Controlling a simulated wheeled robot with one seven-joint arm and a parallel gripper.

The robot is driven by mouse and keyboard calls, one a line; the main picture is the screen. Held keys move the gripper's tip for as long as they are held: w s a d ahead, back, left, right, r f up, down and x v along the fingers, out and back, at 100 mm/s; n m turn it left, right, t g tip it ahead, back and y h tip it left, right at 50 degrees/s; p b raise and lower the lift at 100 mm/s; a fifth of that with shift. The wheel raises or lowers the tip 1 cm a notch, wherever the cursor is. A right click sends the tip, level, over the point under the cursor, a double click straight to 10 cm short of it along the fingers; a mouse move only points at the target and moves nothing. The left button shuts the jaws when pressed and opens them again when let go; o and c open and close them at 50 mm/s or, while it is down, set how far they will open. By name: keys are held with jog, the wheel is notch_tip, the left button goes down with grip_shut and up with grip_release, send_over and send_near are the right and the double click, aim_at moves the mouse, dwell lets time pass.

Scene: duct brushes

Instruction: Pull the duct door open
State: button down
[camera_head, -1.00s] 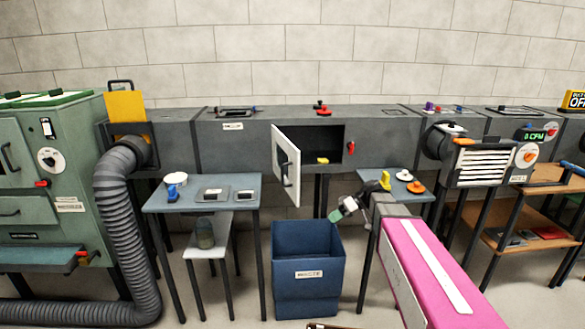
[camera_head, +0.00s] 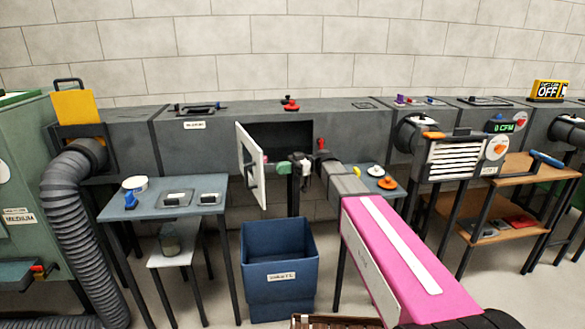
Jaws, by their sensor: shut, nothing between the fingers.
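The white duct door (camera_head: 252,180) is swung out from the left side of the dark opening (camera_head: 285,135) in the grey duct. A dark handle shows on its face. My gripper (camera_head: 281,168) has a green tip, is shut and empty, and is in front of the opening, just right of the door's free edge. I cannot tell whether it touches the door. My gripper and wrist hide the lower part of the opening.
A blue bin (camera_head: 280,262) stands below the opening. A grey-blue table (camera_head: 150,208) is left, and a small table with yellow and orange items (camera_head: 387,184) is right. A red latch (camera_head: 321,143) sits beside the opening.

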jog(key=x, duration=0.6)
jog(key=shift+a, duration=0.35)
jog(key=shift+s, duration=0.15)
jog(key=s+a+m+t+y, duration=0.1)
jog(key=s+a+t, duration=0.1)
jog(key=a, duration=0.4)
jog(key=shift+s+a+m, duration=0.25)
jog(key=shift+s+m, duration=0.05)
jog(key=shift+s, duration=0.35)
jog(key=shift+d, duration=0.1)
